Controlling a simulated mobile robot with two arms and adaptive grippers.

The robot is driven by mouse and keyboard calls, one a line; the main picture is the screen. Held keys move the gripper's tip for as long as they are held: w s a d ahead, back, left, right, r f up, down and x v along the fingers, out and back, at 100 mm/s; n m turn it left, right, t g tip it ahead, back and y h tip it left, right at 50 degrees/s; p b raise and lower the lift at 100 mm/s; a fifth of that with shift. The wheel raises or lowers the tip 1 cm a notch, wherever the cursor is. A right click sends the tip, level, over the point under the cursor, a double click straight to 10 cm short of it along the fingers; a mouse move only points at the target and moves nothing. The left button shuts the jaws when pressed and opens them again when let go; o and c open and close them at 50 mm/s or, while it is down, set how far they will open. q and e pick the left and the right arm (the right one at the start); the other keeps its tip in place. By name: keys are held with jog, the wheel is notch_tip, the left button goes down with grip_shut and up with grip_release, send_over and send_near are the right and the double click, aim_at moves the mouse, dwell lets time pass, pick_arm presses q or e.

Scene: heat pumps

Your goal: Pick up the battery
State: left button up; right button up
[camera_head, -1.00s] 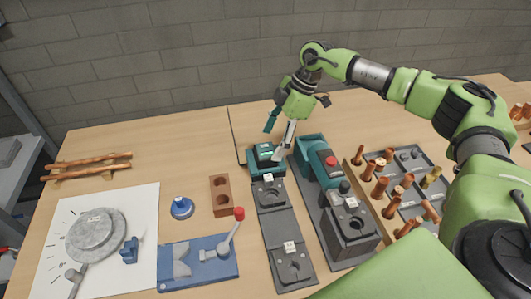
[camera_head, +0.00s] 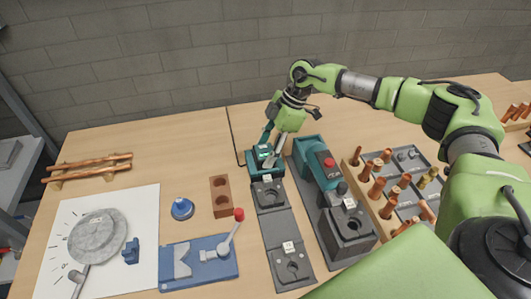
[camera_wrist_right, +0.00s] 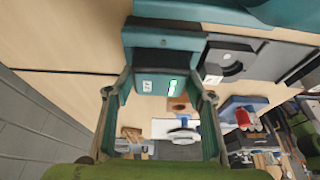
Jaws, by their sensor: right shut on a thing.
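The battery (camera_head: 261,150) is a teal and dark block seated at the teal charger (camera_head: 250,164) at the back of the table. In the right wrist view, the battery (camera_wrist_right: 156,92) shows a white label and a lit green display. My right gripper (camera_head: 269,147) reaches down onto it from above. Its two fingers (camera_wrist_right: 158,98) stand on either side of the battery and are shut on it. Part of the battery is hidden by the fingers in the head view. My left gripper is in neither view.
A dark cable (camera_head: 233,130) runs along the table behind the charger. A teal machine with a red button (camera_head: 329,162) stands close on the right. Grey fixture plates (camera_head: 278,228) lie in front. A brown block (camera_head: 220,196) and a blue clamp (camera_head: 198,262) are to the left.

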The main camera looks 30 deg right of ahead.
jog(key=shift+r, duration=0.15)
jog(key=shift+w+r, duration=0.1)
jog(key=shift+r, duration=0.15)
notch_tip(320, 180, up, 2)
jog(key=shift+r+b, duration=0.1)
jog(key=shift+b, duration=0.75)
jog(key=s+r+b, duration=0.4)
jog(key=s+r, duration=0.6)
jog(key=s, duration=0.4)
jog(key=shift+a, duration=0.45)
jog(key=shift+s, duration=0.1)
